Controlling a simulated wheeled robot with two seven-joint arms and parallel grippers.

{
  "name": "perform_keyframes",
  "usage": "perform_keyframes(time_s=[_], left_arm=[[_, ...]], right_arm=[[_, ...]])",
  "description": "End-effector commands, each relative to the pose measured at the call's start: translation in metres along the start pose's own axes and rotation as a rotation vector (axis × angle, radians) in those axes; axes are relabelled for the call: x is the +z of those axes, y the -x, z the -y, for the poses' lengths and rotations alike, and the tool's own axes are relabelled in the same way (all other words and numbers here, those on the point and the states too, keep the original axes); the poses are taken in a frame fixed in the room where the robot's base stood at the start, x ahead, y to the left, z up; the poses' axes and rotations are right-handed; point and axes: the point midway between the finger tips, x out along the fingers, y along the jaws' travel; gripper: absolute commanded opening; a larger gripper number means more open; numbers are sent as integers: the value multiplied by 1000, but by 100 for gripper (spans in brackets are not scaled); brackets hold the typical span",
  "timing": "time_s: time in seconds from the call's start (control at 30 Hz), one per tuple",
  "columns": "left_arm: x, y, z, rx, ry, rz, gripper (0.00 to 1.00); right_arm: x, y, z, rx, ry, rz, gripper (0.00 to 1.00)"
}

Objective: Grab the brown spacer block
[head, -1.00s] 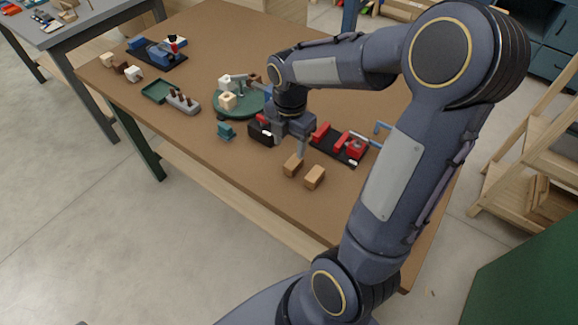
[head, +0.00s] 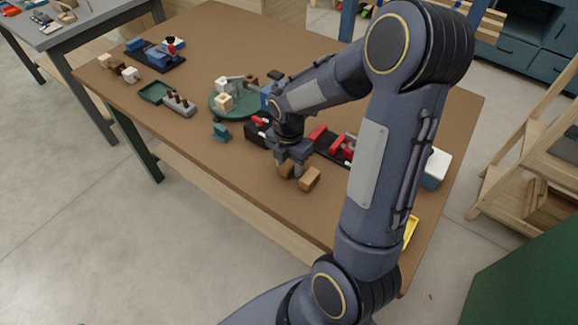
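Two light-brown blocks lie side by side near the table's front edge: a left block (head: 286,171) and a right block (head: 309,179). My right gripper (head: 291,172) points down at the left block, with its fingers low over it and partly hiding it. I cannot tell whether the fingers touch it or how far apart they are. The right block is uncovered beside the gripper. A small dark-brown block (head: 120,68) sits at the table's far left. My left gripper is not in view.
Close behind the gripper are a black-and-red holder (head: 256,134) and a dark tray with red parts (head: 334,147). The tabletop in front of the blocks is clear.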

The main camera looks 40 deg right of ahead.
Motion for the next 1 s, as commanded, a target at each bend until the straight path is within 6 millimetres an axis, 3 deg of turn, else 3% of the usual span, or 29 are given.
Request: perform_keyframes(time_s=[0.03,0.3,0.67,0.87,1.0], left_arm=[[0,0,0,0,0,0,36],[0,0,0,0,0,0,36],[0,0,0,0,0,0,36],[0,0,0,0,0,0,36],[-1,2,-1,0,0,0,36]], right_arm=[[0,0,0,0,0,0,37],[0,0,0,0,0,0,5],[0,8,0,2,-1,1,5],[-1,36,-2,6,1,2,5],[-25,64,-11,8,6,2,5]])
